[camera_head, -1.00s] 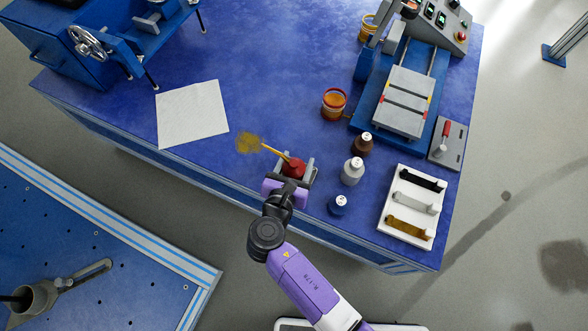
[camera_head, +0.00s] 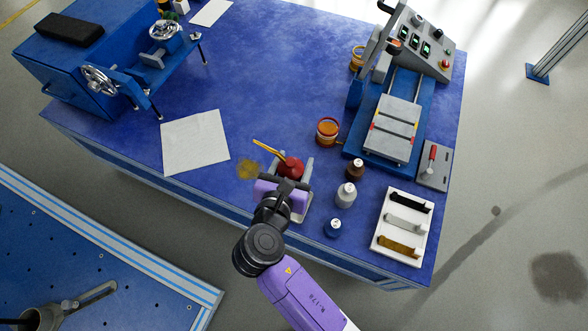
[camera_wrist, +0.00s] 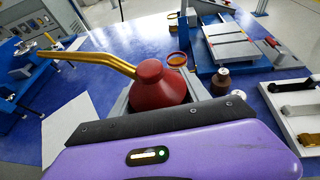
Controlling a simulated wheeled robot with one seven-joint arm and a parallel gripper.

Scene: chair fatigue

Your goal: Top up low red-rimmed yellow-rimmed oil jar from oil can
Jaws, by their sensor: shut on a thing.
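A red oil can (camera_head: 291,167) with a long yellow spout is between the fingers of my gripper (camera_head: 293,172), which is shut on it. In the wrist view the red oil can (camera_wrist: 157,84) stands roughly upright with its spout pointing left. A jar with red and yellow rims (camera_head: 327,131), holding orange oil, stands on the table right of and beyond the can. It also shows in the wrist view (camera_wrist: 177,59). A second yellow-rimmed jar (camera_head: 357,58) stands farther back, partly hidden by the blue machine.
A yellow-brown oil stain (camera_head: 248,168) lies left of the can.

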